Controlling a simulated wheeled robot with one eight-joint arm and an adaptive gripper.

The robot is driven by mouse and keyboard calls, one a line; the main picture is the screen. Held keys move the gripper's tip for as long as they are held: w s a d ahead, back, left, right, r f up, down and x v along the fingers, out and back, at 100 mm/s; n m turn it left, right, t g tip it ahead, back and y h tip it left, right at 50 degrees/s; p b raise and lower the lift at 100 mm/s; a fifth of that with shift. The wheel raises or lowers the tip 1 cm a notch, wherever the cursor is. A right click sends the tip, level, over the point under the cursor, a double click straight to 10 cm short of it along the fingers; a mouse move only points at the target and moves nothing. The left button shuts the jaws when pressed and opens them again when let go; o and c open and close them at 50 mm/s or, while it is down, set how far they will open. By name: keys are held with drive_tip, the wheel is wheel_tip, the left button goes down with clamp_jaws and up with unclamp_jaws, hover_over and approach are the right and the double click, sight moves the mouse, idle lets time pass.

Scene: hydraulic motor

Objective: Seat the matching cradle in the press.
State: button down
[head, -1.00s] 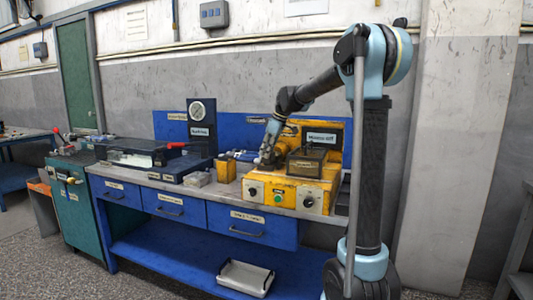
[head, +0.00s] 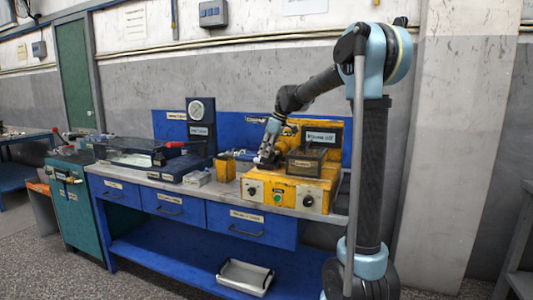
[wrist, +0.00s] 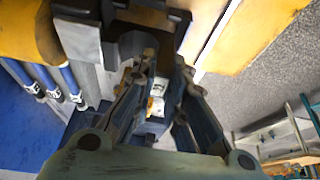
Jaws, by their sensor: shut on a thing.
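The press appears to be the yellow machine (head: 290,190) at the right end of the bench, with knobs and a green button on its front. My gripper (head: 264,160) is low at the left side of this machine, close to its top deck. It also shows in the wrist view (wrist: 160,100), shut on a small pale piece (wrist: 157,92), probably the cradle. The fingers cover most of that piece, so its shape and any marking cannot be read. I cannot tell whether it touches the machine.
A dark transparent box (head: 306,160) stands on the machine's deck right of my gripper. A yellow block (head: 225,168) and a gauge stand (head: 201,125) are to the left. Blue cylinders with silver ends (wrist: 60,80) lie beside the gripper. The lower shelf holds a white tray (head: 245,275).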

drive_tip(key=shift+f, duration=1.35)
idle(0.5)
drive_tip(key=c, duration=1.5)
unclamp_jaws()
drive_tip(key=shift+c, duration=0.2)
drive_tip(key=shift+r, duration=0.15)
drive_tip(key=v, duration=1.1)
drive_tip(key=shift+d+r, duration=0.2)
drive_tip(key=shift+r, duration=0.1)
